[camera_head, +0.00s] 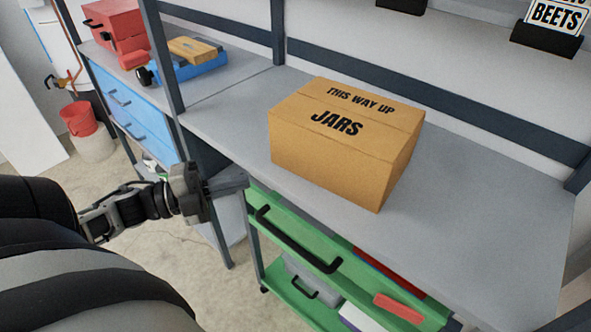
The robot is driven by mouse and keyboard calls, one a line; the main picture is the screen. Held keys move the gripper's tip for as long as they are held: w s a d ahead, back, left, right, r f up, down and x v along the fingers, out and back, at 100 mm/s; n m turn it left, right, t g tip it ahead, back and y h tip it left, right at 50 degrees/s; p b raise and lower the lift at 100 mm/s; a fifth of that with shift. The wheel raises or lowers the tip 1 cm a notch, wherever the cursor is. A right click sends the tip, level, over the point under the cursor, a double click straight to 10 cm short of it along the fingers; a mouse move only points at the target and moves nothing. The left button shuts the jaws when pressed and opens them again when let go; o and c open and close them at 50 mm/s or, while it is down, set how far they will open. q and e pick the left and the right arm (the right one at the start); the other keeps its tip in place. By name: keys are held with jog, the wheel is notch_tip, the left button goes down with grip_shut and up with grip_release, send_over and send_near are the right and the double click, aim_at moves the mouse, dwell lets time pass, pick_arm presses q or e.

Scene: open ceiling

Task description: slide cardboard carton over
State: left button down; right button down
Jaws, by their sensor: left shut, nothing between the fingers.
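The cardboard carton (325,157) stands upright and closed on the grey worktop (485,235), near its front edge. Its top reads "THIS WAY UP" and "JARS". My left gripper (243,184) is shut and empty, in front of the worktop's front edge and to the left of the carton. It is apart from the carton. My right gripper is not in this view.
A green cart (345,250) with a black handle stands under the worktop. Dark posts rise at the worktop's left. The worktop right of the carton is clear.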

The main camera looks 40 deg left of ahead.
pick_arm(q)
notch_tip(320, 180, up, 2)
jog(key=s+m+g+h, duration=0.1)
jog(key=m+g+h, duration=0.1)
jog(key=m+g, duration=0.15)
jog(key=m, duration=0.2)
send_near(320, 163)
jog(key=d, duration=0.4)
jog(key=shift+w+d+f+n+t+h+p, duration=0.1)
jog(key=shift+w+f+n+t+h+p, duration=0.1)
jog(key=shift+w, duration=0.65)
jog(key=shift+w+d+f+n+t+h+p, duration=0.1)
jog(key=shift+w+f+t, duration=0.1)
jog(key=shift+w, duration=0.7)
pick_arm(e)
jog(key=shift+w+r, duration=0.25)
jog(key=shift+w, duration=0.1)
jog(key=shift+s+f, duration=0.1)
pick_arm(q)
jog(key=shift+w, duration=0.1)
